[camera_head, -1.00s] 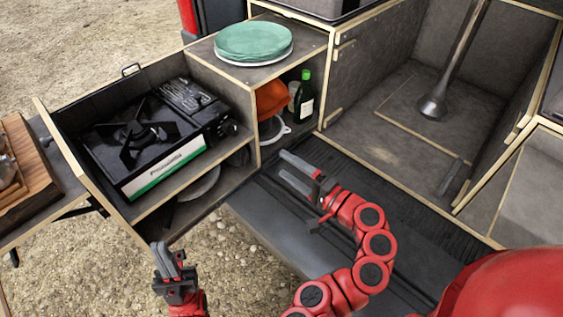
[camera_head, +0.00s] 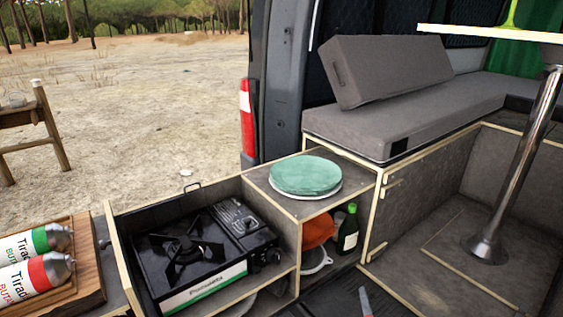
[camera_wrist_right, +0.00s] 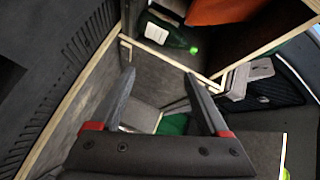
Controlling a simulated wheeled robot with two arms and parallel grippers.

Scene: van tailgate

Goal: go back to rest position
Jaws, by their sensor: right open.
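My right gripper (camera_wrist_right: 160,80) is open and empty in the right wrist view, its two dark fingers apart. In the head view only a grey fingertip of my right gripper (camera_head: 366,301) shows at the bottom edge, in front of the cabinet. My left gripper is out of both views.
A black camping stove (camera_head: 190,248) sits in the pulled-out drawer. Stacked plates (camera_head: 306,176) lie on the cabinet top. A green bottle (camera_head: 348,230) and an orange item (camera_head: 318,231) stand in its shelf; the bottle (camera_wrist_right: 170,38) also shows in the wrist view. Gas canisters (camera_head: 36,276) lie left. A table leg (camera_head: 520,165) stands right.

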